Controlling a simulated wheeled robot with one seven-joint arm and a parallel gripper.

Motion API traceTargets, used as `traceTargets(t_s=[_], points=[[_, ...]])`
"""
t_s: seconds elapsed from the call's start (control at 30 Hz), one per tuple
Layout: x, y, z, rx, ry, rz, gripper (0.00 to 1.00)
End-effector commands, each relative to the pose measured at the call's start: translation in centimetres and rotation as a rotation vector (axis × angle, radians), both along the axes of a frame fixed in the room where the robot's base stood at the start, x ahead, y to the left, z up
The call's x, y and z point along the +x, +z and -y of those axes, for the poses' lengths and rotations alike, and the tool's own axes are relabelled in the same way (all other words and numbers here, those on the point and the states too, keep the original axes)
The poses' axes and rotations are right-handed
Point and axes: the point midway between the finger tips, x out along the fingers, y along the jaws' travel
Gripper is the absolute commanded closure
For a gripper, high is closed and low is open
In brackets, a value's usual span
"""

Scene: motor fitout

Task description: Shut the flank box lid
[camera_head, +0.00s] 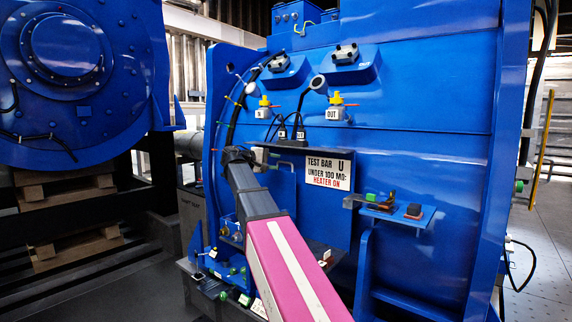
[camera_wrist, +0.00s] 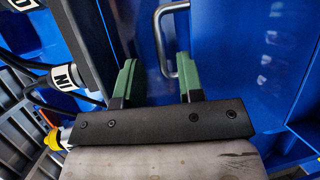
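A blue panel with a metal bar handle (camera_wrist: 163,38) fills the middle of the wrist view; it appears to be the flank box lid (camera_wrist: 211,40). My gripper (camera_wrist: 156,78) is open, with green fingertips apart on either side of the handle's lower end. The handle lies close to the right finger; contact cannot be told. In the head view my gripper (camera_head: 232,153) is at the left of a recessed box area (camera_head: 288,190) on the blue motor flank. The lid is hard to make out there, and my arm covers part of the area.
A placard (camera_head: 329,172) is on the flank to the right of my gripper. Cables and IN and OUT terminals (camera_head: 336,111) sit above. A small shelf (camera_head: 408,216) with parts juts out at right. Another blue machine (camera_head: 75,80) stands at left.

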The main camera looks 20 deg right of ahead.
Motion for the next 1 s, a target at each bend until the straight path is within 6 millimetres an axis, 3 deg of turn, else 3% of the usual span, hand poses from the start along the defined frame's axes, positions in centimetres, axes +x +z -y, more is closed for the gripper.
traceTargets(t_s=[0.1,0.3,0.73,0.83,1.0], points=[[0.4,-0.3,2.1,0.001,-0.001,0.000,0.65],[0.8,-0.7,4.3,0.001,0.000,0.001,0.65],[1.0,-0.9,5.0,0.001,0.001,0.000,0.65],[1.0,-0.9,5.0,0.001,0.001,0.000,0.97],[1.0,-0.9,5.0,0.001,0.001,0.000,1.00]])
